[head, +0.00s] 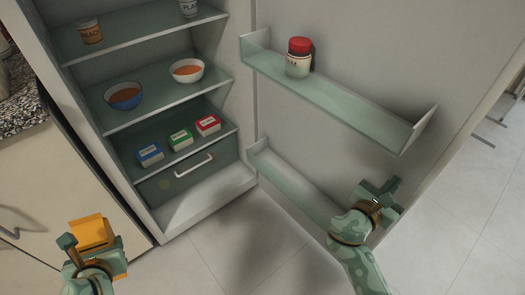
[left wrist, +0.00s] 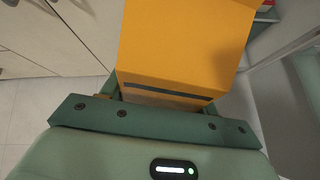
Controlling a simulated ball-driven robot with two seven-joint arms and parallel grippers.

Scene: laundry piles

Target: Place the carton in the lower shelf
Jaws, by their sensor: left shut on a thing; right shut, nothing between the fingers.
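An orange carton (head: 91,230) is at the lower left of the head view, in front of the open fridge and apart from it. My left gripper (head: 90,250) is shut on it; the carton also fills the top middle of the left wrist view (left wrist: 185,45). The fridge door, open on the right, has an upper shelf (head: 340,92) and a lower shelf (head: 300,186). The lower door shelf looks empty where visible; its right end is hidden behind my right arm. My right gripper (head: 380,192) is shut and empty in front of that end.
A red-lidded jar (head: 298,62) stands on the upper door shelf. Inside the fridge are a blue bowl (head: 124,96), a white bowl (head: 187,71), and blue, green and red small boxes (head: 180,140) above a drawer (head: 160,186). Two containers stand on the top shelf. The floor ahead is clear.

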